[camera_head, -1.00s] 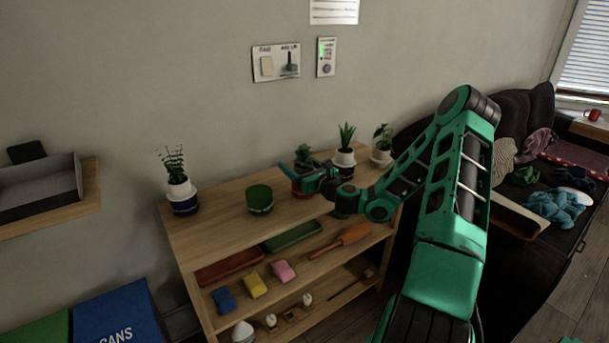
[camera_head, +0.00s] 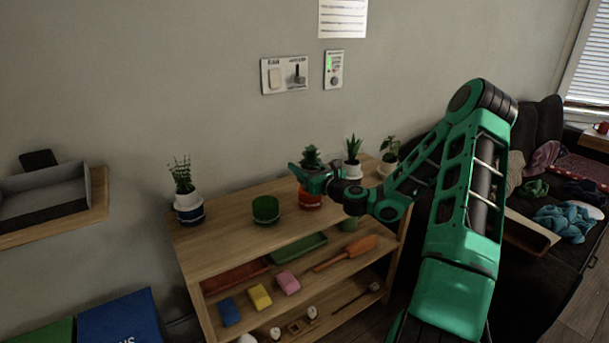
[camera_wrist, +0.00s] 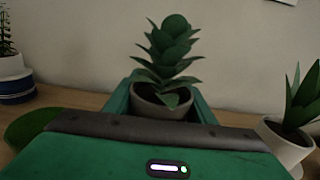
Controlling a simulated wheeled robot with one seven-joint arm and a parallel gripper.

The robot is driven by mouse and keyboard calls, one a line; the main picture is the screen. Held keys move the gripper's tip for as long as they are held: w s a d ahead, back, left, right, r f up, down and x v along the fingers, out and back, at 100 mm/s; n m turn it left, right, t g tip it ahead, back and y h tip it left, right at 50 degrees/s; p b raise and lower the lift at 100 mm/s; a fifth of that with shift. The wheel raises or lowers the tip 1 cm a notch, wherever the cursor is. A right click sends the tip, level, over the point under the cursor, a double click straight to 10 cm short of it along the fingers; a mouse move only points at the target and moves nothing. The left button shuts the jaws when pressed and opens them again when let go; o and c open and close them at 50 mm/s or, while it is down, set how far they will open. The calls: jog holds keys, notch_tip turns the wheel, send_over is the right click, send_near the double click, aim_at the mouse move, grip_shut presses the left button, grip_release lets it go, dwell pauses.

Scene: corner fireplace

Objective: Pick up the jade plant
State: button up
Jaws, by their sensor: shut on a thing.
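The jade plant (camera_head: 311,157), with thick, dark green stacked leaves in a small grey-brown pot, is held in my gripper (camera_head: 312,178). In the wrist view, the plant (camera_wrist: 172,55) stands upright between the green fingers of my gripper (camera_wrist: 160,98), which are shut around its pot. The lower pot is hidden behind the gripper body. A red pot (camera_head: 310,201) on the shelf top is directly below the held plant. The gap between them is partly covered by my gripper.
The wooden shelf (camera_head: 228,240) carries an empty green pot (camera_head: 265,209) left of the gripper and a white-and-blue potted plant (camera_head: 188,205) farther left. A spiky plant (camera_head: 353,150) and a leafy plant (camera_head: 390,150) stand close on the right. The wall is behind.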

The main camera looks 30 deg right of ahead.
jog(key=s+a+r, duration=0.5)
jog(key=a+r, duration=0.2)
jog(key=a, duration=0.3)
jog(key=shift+s+a, duration=0.2)
jog(key=shift+s, duration=0.05)
jog(key=shift+r, duration=0.1)
dwell(0.3)
